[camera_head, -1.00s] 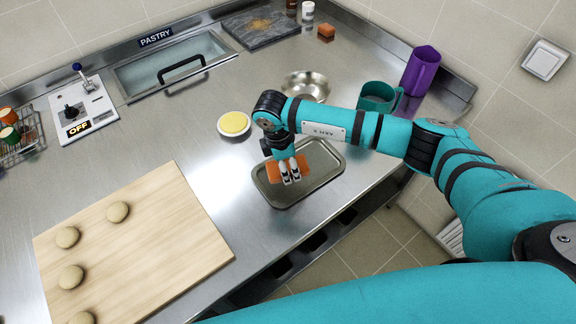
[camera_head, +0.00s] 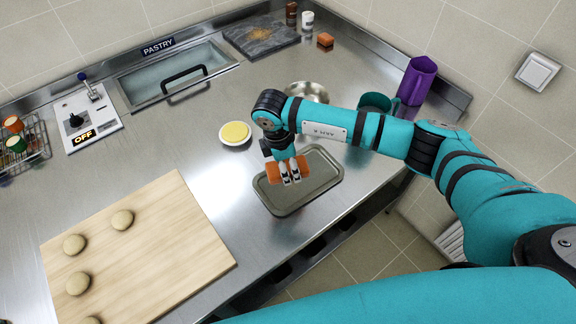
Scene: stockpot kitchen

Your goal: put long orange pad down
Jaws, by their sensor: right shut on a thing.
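The long orange pad (camera_head: 274,174) is in my right gripper (camera_head: 290,178), whose fingers are shut on it. Both ends of the pad show on either side of the fingers, and its middle is hidden behind them. The pad is over the grey metal tray (camera_head: 316,192); it looks slightly raised, but I cannot tell the exact gap. My left gripper is out of the picture.
A wooden board (camera_head: 150,250) with several dough balls lies at the left.

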